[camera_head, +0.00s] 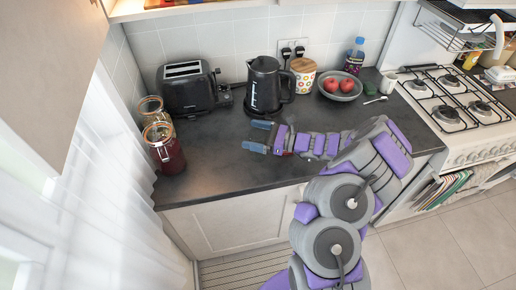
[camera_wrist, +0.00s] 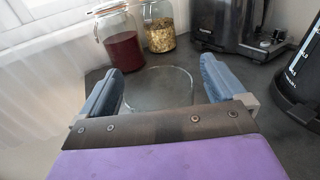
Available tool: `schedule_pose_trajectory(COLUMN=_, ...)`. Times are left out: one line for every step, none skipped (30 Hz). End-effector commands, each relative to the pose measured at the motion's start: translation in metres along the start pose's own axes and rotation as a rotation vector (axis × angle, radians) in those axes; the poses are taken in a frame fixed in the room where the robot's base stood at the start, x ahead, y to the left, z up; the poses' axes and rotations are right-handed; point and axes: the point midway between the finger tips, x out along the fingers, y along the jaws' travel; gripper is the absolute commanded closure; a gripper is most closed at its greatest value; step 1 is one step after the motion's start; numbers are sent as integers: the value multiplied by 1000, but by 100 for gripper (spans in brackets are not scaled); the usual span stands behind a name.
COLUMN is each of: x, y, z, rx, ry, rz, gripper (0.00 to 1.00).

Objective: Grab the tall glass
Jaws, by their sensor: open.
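A clear glass (camera_wrist: 160,88) shows in the wrist view as a faint transparent round outline on the dark counter. I cannot make it out in the head view. My gripper (camera_wrist: 162,80) is open, with one blue-grey finger on each side of the glass's outline. A gap shows between the glass and each finger, so it does not look gripped. How deep the glass sits between the fingers is hard to tell. In the head view my gripper (camera_head: 258,136) reaches left, low over the counter, in front of the kettle.
Two clip-top jars, one with dark red contents (camera_head: 165,148) and one behind it (camera_head: 151,109), stand at the counter's left. A black toaster (camera_head: 188,88), black kettle (camera_head: 265,86), patterned canister (camera_head: 303,75) and apple bowl (camera_head: 340,88) line the back. The front-left counter (camera_head: 215,175) is clear.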

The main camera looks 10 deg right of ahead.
Motion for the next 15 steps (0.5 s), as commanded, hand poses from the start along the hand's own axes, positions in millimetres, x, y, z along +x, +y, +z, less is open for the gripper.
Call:
schedule_pose_trajectory(x=4, y=0, z=0, rx=-1, ry=0, rz=1, gripper=3)
schedule_pose_trajectory(x=6, y=0, z=0, rx=-1, ry=0, rz=0, gripper=3)
schedule_pose_trajectory(x=7, y=0, z=0, rx=-1, ry=0, rz=0, gripper=3)
schedule_pose_trajectory(x=8, y=0, z=0, rx=-1, ry=0, rz=-1, gripper=3)
schedule_pose_trajectory(x=8, y=0, z=0, rx=0, ry=0, rz=-1, gripper=3)
schedule_pose_trajectory(x=8, y=0, z=0, rx=0, ry=1, rz=-2, gripper=3)
schedule_pose_trajectory(x=7, y=0, z=0, rx=0, ry=1, rz=-2, gripper=3)
schedule_pose_trajectory(x=7, y=0, z=0, rx=0, ry=1, rz=-2, gripper=3)
schedule_pose_trajectory(x=7, y=0, z=0, rx=0, ry=1, rz=-2, gripper=3)
schedule_pose_trajectory(x=7, y=0, z=0, rx=0, ry=1, rz=-2, gripper=4)
schedule_pose_trajectory(x=7, y=0, z=0, rx=0, ry=1, rz=-2, gripper=7)
schedule_pose_trajectory(x=7, y=0, z=0, rx=0, ry=1, rz=-2, gripper=11)
schedule_pose_trajectory(x=7, y=0, z=0, rx=0, ry=1, rz=-2, gripper=13)
schedule_pose_trajectory(x=7, y=0, z=0, rx=0, ry=1, rz=-2, gripper=16)
schedule_pose_trajectory(x=7, y=0, z=0, rx=0, ry=1, rz=-2, gripper=20)
